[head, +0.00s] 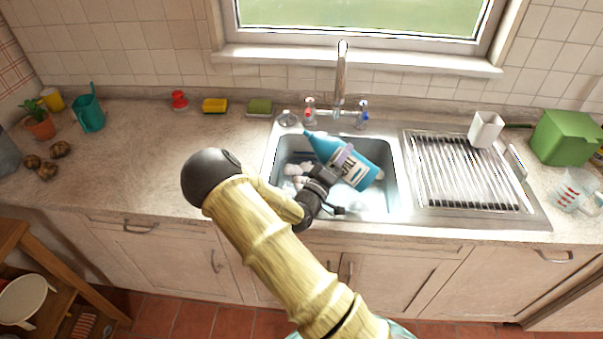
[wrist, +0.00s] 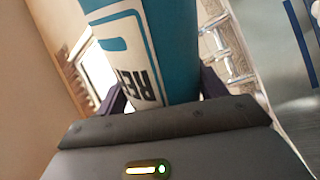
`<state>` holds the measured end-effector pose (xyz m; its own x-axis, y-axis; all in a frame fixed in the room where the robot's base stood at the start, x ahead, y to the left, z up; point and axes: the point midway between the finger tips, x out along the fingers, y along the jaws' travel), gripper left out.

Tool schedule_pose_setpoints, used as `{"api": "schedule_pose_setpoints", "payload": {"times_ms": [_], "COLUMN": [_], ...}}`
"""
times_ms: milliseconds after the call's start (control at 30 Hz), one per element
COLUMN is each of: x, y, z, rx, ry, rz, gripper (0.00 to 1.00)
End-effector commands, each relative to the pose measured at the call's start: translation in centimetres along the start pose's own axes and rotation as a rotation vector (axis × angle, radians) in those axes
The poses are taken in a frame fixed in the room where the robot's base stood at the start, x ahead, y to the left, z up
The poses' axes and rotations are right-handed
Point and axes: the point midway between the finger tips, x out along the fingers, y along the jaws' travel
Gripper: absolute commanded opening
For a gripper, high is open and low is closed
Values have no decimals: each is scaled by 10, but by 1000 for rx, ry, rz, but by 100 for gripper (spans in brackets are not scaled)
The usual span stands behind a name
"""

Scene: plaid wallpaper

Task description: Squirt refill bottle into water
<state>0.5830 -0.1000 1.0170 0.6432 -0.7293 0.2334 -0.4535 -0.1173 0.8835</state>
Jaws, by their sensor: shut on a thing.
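The blue refill bottle (head: 349,165) with a white label is in my gripper (head: 325,178), tilted over the sink basin with its narrow end toward the upper left. In the wrist view the bottle (wrist: 178,45) fills the space between the two dark fingers of my gripper (wrist: 160,92), and its label reads in part "RE". The sink (head: 382,208) below holds water with white foam (head: 293,170) at its left side. My arm hides part of the basin's front left. I cannot tell whether anything comes out of the bottle.
The tap (head: 341,80) stands behind the basin, close to the bottle. A drainboard (head: 465,180) with a white cup (head: 485,129) and a green box (head: 567,137) are to the right. A yellow sponge (head: 215,105) and green sponge (head: 260,107) lie behind left. The left counter is mostly clear.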

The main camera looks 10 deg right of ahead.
Motion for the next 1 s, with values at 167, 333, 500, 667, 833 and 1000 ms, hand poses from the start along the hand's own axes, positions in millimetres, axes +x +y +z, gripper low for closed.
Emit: {"api": "schedule_pose_setpoints", "payload": {"times_ms": [167, 333, 500, 667, 833, 1000], "x": [2, 2, 2, -1, 1, -3], "y": [6, 7, 3, -6, -2, -16], "z": [-9, -21, -34, -32, -36, -31], "rx": [95, 253, 456, 591, 756, 863], "ry": [-23, -64, -119, -156, -198, -228], "rz": [2, 0, 1, 1, 2, 1], "gripper": [38, 38, 38, 38, 38, 38]}}
